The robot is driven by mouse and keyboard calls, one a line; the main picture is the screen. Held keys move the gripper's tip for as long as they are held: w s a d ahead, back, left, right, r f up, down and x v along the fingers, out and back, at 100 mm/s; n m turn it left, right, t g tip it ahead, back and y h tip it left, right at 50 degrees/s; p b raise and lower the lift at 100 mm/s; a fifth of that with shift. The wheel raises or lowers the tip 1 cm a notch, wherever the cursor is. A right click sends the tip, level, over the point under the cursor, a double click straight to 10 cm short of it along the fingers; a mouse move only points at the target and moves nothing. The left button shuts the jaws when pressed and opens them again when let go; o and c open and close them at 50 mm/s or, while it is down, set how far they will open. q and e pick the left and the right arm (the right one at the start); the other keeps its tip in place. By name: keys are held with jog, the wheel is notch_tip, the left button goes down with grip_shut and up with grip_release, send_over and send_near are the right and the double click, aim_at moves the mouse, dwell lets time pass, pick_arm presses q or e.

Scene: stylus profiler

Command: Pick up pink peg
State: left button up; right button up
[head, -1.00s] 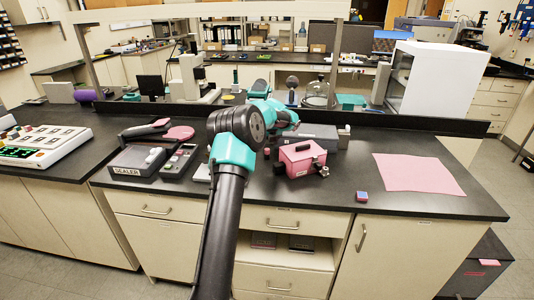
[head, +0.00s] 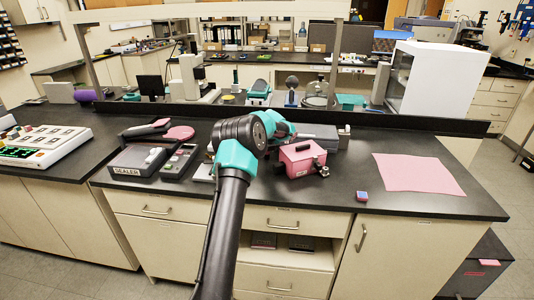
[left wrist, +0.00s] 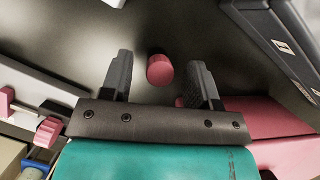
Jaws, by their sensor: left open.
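The pink peg (left wrist: 160,70) is a short round cylinder on the dark bench top in the left wrist view. It lies in line with the gap between the two fingers of my left gripper (left wrist: 161,64). The fingers stand open on either side, with a gap visible at each side of the peg. How far the peg is below the fingertips is hard to tell. In the head view my arm covers the spot, so the peg and the fingertips are hidden there. My right gripper is in neither view.
A pink box (head: 301,159) with dark knobs stands just right of my arm. A grey sealer (head: 137,160) is to the left. A pink mat (head: 418,174) and a small blue-and-pink block (head: 362,196) lie at right, with clear bench between.

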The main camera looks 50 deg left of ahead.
pick_arm(q)
jog(key=shift+c, duration=0.3)
jog(key=c, duration=0.9)
jog(key=shift+r, duration=0.1)
jog(key=shift+c, duration=0.2)
jog(key=shift+r, duration=1.65)
jog(key=s+d+r, duration=0.1)
jog(key=s+d, duration=0.9)
jog(key=d, duration=0.2)
jog(key=shift+s+r, duration=0.25)
jog(key=o, duration=0.3)
grip_shut()
